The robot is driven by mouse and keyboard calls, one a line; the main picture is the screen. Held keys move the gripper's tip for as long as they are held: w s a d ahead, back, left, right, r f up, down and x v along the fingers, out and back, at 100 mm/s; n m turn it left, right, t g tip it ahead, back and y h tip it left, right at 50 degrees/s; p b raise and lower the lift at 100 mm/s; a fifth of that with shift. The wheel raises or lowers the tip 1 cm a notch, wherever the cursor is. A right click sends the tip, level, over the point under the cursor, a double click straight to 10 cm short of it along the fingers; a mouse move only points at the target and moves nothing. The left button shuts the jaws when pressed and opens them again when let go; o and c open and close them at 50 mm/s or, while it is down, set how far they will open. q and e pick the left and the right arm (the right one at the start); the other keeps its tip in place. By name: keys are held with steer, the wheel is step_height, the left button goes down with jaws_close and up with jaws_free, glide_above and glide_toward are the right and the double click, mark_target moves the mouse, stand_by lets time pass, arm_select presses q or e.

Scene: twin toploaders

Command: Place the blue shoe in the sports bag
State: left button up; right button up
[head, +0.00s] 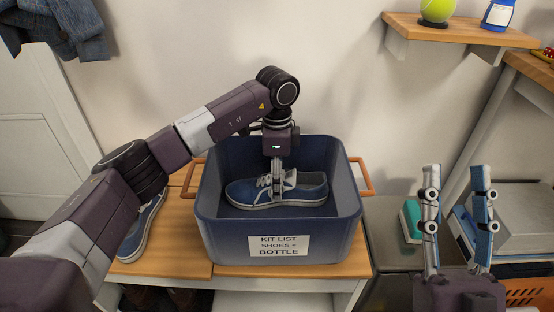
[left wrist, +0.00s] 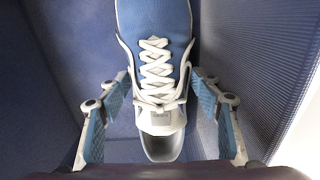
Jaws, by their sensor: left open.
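The sports bag (head: 350,215) is a blue open-topped container with tan handles and a label reading KIT LIST SHOES + BOTTLE. It stands on a wooden bench. My left gripper (head: 276,182) reaches down into the bag over the shoe. In the left wrist view its fingers stand open on either side of the shoe (left wrist: 155,30), with gaps visible beside it. A second blue shoe (head: 140,230) lies on the bench, left of the bag, partly behind my left arm. My right gripper (head: 456,185) is open and empty.
A teal item (head: 411,220) and grey boxes lie behind my right gripper. Clothing (head: 58,25) hangs at upper left.

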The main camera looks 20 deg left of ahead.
arm_select(q)
step_height(320, 180, up, 11)
steer(key=p, duration=0.3)
steer(key=shift+r, duration=0.2)
arm_select(e)
steer(key=w+f+g+h, duration=0.1)
steer(key=f+g, duration=0.3)
steer(key=f, duration=0.4)
steer(key=w+f+g+h, duration=0.2)
steer(key=w+f+g, duration=0.2)
steer(key=f, duration=0.5)
steer(key=shift+w+d+g, duration=0.25)
steer(key=shift+d+g, duration=0.15)
steer(key=shift+g, duration=0.2)
steer(key=shift+f, duration=0.1)
